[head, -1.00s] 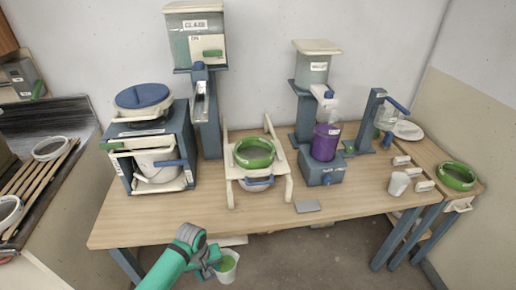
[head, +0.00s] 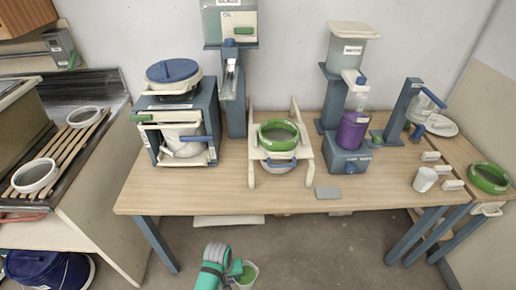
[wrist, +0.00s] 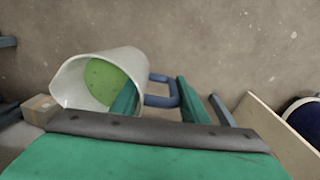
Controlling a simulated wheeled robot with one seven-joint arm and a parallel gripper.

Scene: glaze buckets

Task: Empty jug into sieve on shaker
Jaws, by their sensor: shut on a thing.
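The jug (head: 252,281) is white with green liquid inside. It hangs in front of the table, below the tabletop in the head view. My gripper (head: 238,271) is beside it. In the wrist view my gripper (wrist: 160,88) is shut on the jug's blue handle (wrist: 162,101), and the jug (wrist: 70,83) opens toward the camera with green inside. The green-rimmed sieve (head: 279,143) sits on the pale shaker frame (head: 252,172) at the middle of the table, apart from the jug. A blue-handled part shows under the sieve; what lies inside the sieve is unclear.
A blue-lidded machine (head: 203,106) stands left of the sieve, and a purple container (head: 352,132) on a stand is to its right. A grey plate (head: 328,192) lies near the table's front edge (head: 240,212). Open floor lies before the table.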

